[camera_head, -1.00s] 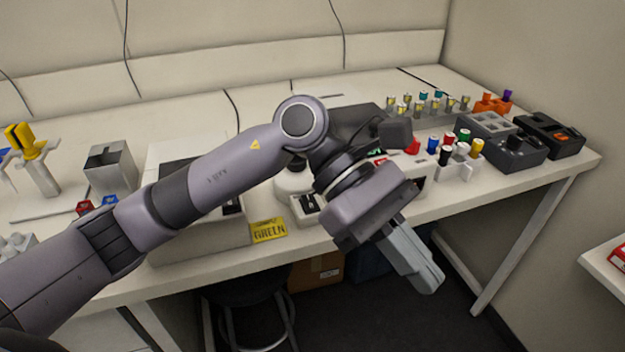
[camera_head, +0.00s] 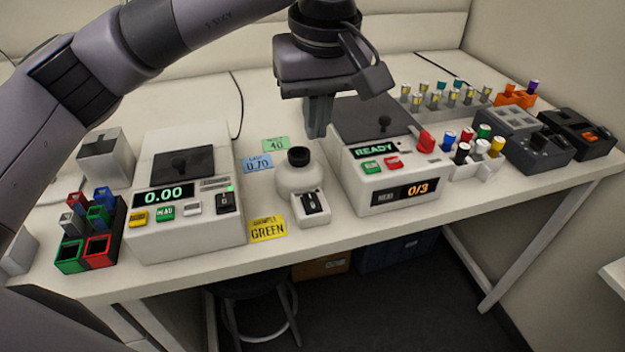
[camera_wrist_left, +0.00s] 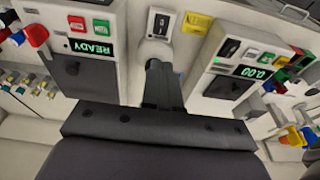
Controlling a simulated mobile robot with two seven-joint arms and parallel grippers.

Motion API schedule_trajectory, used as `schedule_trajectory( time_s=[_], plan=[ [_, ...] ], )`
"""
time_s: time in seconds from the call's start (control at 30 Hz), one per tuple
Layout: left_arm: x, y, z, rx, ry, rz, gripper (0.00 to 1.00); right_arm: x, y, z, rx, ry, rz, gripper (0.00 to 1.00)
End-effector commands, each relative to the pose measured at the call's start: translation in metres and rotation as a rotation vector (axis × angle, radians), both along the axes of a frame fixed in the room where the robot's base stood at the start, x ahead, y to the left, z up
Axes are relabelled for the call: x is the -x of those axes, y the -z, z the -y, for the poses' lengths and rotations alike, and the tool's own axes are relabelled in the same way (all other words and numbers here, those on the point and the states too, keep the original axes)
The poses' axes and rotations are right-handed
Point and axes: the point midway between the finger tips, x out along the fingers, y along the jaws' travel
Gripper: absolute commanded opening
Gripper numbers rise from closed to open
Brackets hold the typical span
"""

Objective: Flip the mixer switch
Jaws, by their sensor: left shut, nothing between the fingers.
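The mixer (camera_head: 298,178) is a small white rounded unit with a black cup on top, standing between two larger instruments. Its black switch (camera_head: 315,204) sits on a low white box at its front, near the table's front edge. My left gripper (camera_head: 317,132) points down, shut and empty, above and slightly behind the mixer's cup. In the left wrist view the shut fingers (camera_wrist_left: 160,85) hide part of the mixer (camera_wrist_left: 153,48), and the switch (camera_wrist_left: 160,22) shows beyond it. I cannot tell whether the fingers touch the mixer. My right gripper is not in view.
A white instrument (camera_head: 190,228) reading 0.00 stands left. Another (camera_head: 372,199), reading READY, stands close on the right with a red knob (camera_head: 425,141). A yellow GREEN label (camera_head: 267,229) lies beside the switch. A rack of coloured cuvettes (camera_head: 88,240) stands far left.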

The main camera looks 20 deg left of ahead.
Motion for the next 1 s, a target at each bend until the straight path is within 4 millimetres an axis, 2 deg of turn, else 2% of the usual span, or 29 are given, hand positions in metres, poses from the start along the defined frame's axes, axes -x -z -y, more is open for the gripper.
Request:
schedule_trajectory(
  time_s=[0.23,0.37,0.47,0.8,1.0],
  plan=[
    [0.0,0.002,0.0,0.002,0.0,-0.002,0.0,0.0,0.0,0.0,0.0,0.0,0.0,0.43],
    [-0.001,0.013,-0.001,0.003,0.0,-0.006,0.0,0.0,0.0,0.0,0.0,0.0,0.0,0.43],
    [-0.003,0.028,-0.002,0.003,0.002,-0.008,0.0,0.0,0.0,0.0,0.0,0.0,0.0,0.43],
    [-0.014,0.098,-0.01,0.002,0.001,-0.007,0.0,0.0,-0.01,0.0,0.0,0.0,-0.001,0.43],
    [-0.019,0.126,-0.013,0.003,0.0,-0.005,0.0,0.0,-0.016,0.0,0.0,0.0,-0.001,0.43]
  ],
)
